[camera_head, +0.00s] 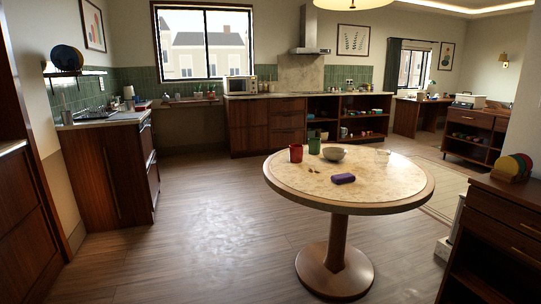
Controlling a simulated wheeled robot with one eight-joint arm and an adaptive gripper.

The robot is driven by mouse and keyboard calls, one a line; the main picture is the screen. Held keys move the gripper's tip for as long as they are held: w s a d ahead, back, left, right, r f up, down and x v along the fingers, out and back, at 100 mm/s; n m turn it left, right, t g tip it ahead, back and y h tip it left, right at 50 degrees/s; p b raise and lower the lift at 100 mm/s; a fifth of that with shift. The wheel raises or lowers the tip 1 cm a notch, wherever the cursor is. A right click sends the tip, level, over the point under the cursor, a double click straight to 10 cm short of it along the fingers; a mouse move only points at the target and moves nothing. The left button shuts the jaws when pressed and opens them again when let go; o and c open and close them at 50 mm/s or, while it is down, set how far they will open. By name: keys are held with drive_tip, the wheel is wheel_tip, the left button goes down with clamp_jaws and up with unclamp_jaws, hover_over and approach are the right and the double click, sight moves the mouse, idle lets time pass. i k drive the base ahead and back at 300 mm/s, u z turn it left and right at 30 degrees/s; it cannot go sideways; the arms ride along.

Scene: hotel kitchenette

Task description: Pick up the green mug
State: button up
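The green mug (314,146) stands upright on the round table (400,192), near its far edge. A red mug (296,153) stands just left of it, closer to me. My gripper does not show in this view, and nothing is seen touching the mug.
A small pale item (383,156) is at the right. Open wooden floor (215,215) lies left of the table. A dark cabinet (495,235) stands at the right.

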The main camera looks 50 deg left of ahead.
sight(313, 144)
drive_tip(key=u, duration=1.8)
